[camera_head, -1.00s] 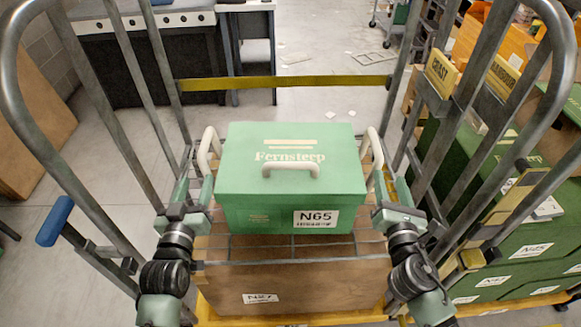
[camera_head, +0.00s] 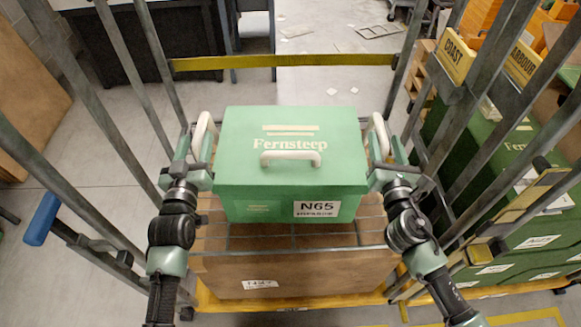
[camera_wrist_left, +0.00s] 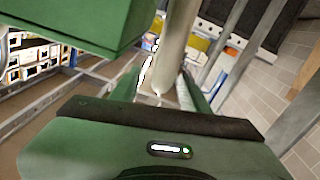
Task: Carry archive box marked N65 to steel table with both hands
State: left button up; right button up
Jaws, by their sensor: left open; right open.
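The green archive box marked N65 (camera_head: 290,185) stands upright inside a metal-framed cart, above a brown carton. It has a pale handle on its lid and pale loop handles at its left (camera_head: 203,130) and right (camera_head: 379,135) sides. My left gripper (camera_head: 194,155) is open at the left handle. In the left wrist view the pale handle (camera_wrist_left: 177,55) stands between the parted fingers (camera_wrist_left: 160,90), with the box's green side (camera_wrist_left: 75,25) beside them. My right gripper (camera_head: 386,155) is open at the right handle; its fingertips are partly hidden. The steel table is not clearly identifiable.
The brown carton (camera_head: 290,270) is below the box. Cart posts (camera_head: 130,75) rise on both sides and a yellow bar (camera_head: 285,61) crosses behind. Green boxes (camera_head: 525,220) are stacked at right. A dark-fronted bench (camera_head: 150,40) stands at back left. Open floor lies behind the cart.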

aim_at(200, 130)
pick_arm(q)
jog(key=w, duration=0.5)
jog(key=shift+w, duration=0.1)
pick_arm(e)
jog(key=w, duration=0.5)
jog(key=shift+w, duration=0.1)
pick_arm(q)
grip_shut()
pick_arm(e)
grip_shut()
dwell(0.4)
pick_arm(q)
jog(key=shift+r, duration=0.25)
pick_arm(e)
jog(key=shift+r, duration=0.2)
